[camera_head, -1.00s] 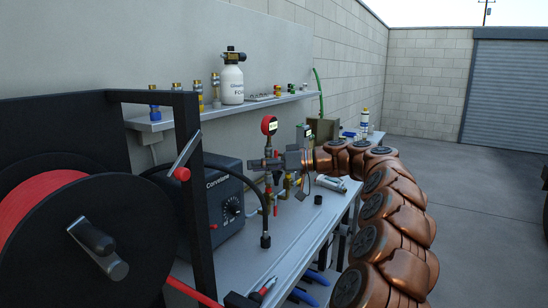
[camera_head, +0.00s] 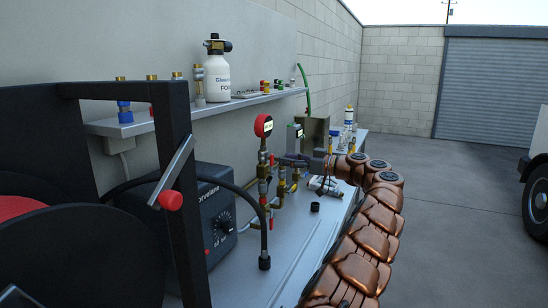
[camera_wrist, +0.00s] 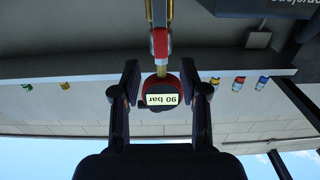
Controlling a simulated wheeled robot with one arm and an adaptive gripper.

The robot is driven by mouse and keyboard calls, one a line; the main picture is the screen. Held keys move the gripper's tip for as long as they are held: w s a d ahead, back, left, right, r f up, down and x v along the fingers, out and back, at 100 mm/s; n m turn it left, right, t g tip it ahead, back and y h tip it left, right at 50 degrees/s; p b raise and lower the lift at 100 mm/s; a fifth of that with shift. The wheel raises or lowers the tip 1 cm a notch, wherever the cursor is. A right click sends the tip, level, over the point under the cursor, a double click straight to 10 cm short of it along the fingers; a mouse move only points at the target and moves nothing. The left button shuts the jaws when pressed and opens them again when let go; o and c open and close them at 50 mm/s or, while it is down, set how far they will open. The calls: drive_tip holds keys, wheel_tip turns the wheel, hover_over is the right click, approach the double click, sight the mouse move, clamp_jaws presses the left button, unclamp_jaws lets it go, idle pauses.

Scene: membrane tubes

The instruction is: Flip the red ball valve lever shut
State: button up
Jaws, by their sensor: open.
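The valve fittings (camera_head: 263,185) stand on the bench as a brass and steel stack, topped by a red-rimmed round gauge (camera_head: 263,125). Small red parts show on the stack, but I cannot tell clearly which is the lever. In the wrist view, which is upside down, the gauge (camera_wrist: 162,97) reads 90 bar and shows between my fingers. A red part (camera_wrist: 160,42) lies on the pipe beyond it; it may be the lever. My gripper (camera_wrist: 160,80) is open and empty. In the head view my gripper (camera_head: 284,160) is just right of the stack.
A dark pump box (camera_head: 210,215) with a black hose stands left of the fittings. A hose reel frame (camera_head: 180,190) fills the near left. A shelf (camera_head: 150,122) with a foam bottle (camera_head: 217,75) runs along the wall. Open concrete lies right.

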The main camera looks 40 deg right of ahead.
sight(273, 158)
drive_tip(key=p+x, duration=0.1)
drive_tip(key=x, duration=0.4)
drive_tip(key=shift+a, duration=0.1)
drive_tip(key=shift+c, duration=0.2)
clamp_jaws()
